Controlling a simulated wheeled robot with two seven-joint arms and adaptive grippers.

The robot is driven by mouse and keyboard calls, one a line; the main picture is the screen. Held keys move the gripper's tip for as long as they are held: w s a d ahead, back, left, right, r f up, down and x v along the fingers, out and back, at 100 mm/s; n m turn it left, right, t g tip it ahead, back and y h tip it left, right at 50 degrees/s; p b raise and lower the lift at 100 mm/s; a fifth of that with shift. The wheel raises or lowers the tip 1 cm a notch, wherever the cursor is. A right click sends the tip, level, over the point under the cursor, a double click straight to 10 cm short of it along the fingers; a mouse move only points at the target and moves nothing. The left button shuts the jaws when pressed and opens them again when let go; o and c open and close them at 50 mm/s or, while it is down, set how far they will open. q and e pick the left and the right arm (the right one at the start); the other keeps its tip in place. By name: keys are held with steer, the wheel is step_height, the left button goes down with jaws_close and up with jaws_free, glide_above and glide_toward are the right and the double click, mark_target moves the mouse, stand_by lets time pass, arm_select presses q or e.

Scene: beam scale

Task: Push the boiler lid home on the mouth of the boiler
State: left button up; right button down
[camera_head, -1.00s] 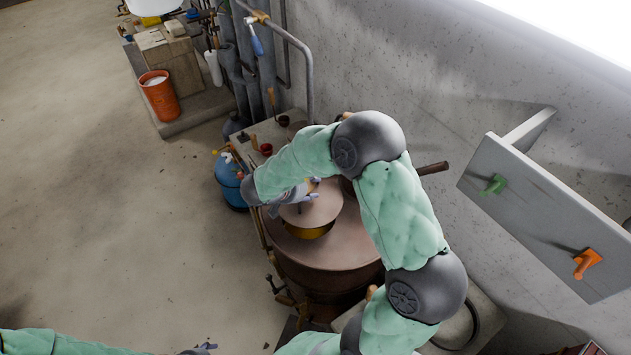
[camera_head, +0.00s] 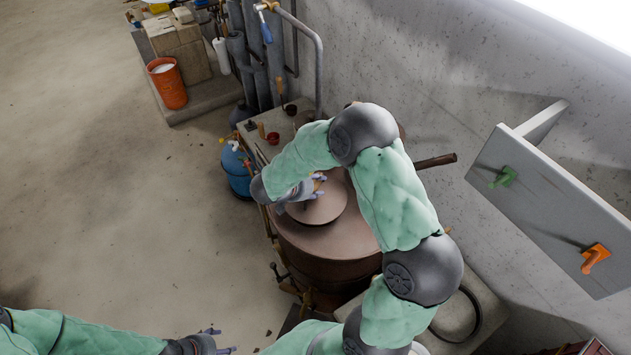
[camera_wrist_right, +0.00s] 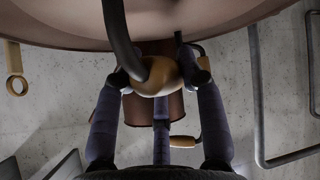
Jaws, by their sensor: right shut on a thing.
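The boiler (camera_head: 318,262) is a wide brownish copper vessel below the bend of my right arm. The boiler lid (camera_head: 322,207) is a round copper disc over the boiler's mouth. No gap shows along its visible near rim, but its far side is hidden by my arm. My right gripper (camera_head: 318,184) is at the top of the lid. In the right wrist view its fingers (camera_wrist_right: 158,78) are closed around the lid's tan knob (camera_wrist_right: 157,76). My left gripper (camera_head: 215,342) is low at the picture's bottom edge, away from the boiler; its jaws are too small to read.
A blue tank (camera_head: 236,172) stands left of the boiler. A dark handle (camera_head: 436,161) sticks out to the right. A grey panel with green and orange handles (camera_head: 550,205) is at the right. An orange bucket (camera_head: 167,84) stands at the back left. The left floor is clear.

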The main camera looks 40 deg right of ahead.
steer(key=shift+f, duration=0.75)
steer(key=shift+w, duration=0.1)
steer(key=shift+r, duration=0.1)
steer(key=shift+p, duration=0.85)
steer(key=shift+f+b, duration=0.6)
steer(key=shift+f, duration=0.8)
stand_by(0.5)
steer(key=c, duration=0.7)
jaws_free()
steer(key=shift+a+f, duration=0.1)
steer(key=v, duration=1.2)
